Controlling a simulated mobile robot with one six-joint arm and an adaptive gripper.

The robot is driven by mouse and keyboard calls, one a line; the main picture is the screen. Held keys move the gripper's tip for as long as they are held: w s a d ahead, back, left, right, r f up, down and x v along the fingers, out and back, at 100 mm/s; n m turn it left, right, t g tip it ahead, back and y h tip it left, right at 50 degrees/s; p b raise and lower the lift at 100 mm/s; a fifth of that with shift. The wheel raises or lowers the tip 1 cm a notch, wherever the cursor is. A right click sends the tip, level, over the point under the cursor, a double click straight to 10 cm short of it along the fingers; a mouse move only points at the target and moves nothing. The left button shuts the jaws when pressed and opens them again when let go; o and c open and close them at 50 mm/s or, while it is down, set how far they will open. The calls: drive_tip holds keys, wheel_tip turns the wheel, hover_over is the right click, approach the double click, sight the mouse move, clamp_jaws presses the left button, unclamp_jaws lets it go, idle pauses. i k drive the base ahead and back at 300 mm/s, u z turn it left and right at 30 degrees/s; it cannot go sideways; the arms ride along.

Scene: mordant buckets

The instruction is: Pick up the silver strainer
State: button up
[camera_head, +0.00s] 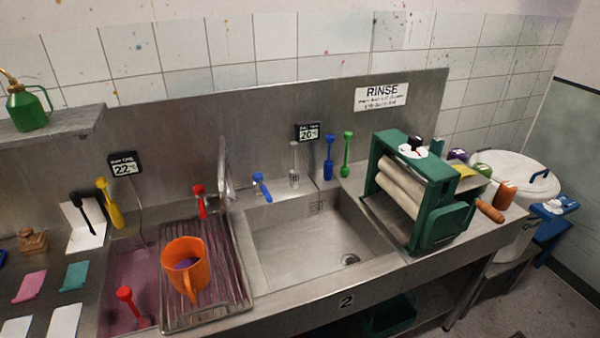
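I cannot clearly make out a silver strainer. A slim, pale grey upright object (294,165) stands at the back edge of the sink, left of a blue-handled tool (328,157) and a green-handled tool (347,154); it is too small to identify. A silver, tap-like shape (224,172) rises behind the ribbed metal rack (236,276). My gripper is not in view.
An orange jug (186,272) stands on the rack over a basin with pink liquid (127,270). The metal sink (300,248) looks empty. A green roller press (437,207) stands right of it. A shelf with a green can (28,108) juts out at left.

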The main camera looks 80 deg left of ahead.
sight(294, 145)
drive_tip(key=z, duration=0.05)
drive_tip(key=i, duration=1)
drive_tip(key=z, duration=0.55)
drive_tip(key=k, duration=0.15)
drive_tip(key=u, duration=2.95)
